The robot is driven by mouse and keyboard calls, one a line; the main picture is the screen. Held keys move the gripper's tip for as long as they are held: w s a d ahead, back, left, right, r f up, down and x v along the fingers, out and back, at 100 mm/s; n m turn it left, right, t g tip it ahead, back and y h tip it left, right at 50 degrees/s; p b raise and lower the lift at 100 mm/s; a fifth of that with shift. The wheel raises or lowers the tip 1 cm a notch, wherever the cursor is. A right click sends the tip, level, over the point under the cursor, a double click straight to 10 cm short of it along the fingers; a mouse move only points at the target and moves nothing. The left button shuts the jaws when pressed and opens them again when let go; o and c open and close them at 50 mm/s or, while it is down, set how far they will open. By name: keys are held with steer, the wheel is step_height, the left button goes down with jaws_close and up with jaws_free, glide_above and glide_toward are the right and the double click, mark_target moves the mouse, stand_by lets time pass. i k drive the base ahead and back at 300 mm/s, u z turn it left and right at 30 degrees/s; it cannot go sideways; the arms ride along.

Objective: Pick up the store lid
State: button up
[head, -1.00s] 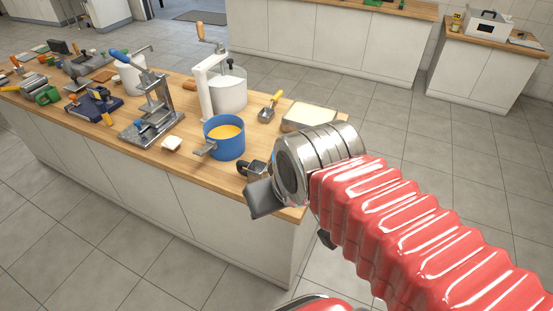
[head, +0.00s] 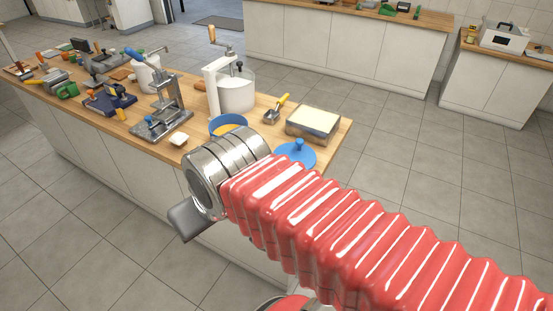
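A blue round lid (head: 296,155) with a knob on top lies at the near right end of the wooden counter. My arm's red sleeve hides its near edge. The blue pot (head: 228,121) with yellow contents stands to its left, mostly hidden behind my metal wrist. My gripper (head: 187,218) is left of and nearer than the lid, over the counter's front side. Only one grey finger shows clearly, so its opening is hidden. No held thing is visible.
A metal-sided tray (head: 314,126) with pale contents stands just behind the lid. A yellow-handled scoop (head: 277,107), a white cranked drum (head: 237,93) and a metal press (head: 160,110) stand farther along the counter (head: 205,130). The floor right of the counter is clear.

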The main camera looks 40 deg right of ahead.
mark_target(296, 150)
steer(key=u, duration=1)
steer(key=k, duration=1)
steer(key=z, duration=1)
steer(key=i, duration=0.95)
steer(key=z, duration=0.05)
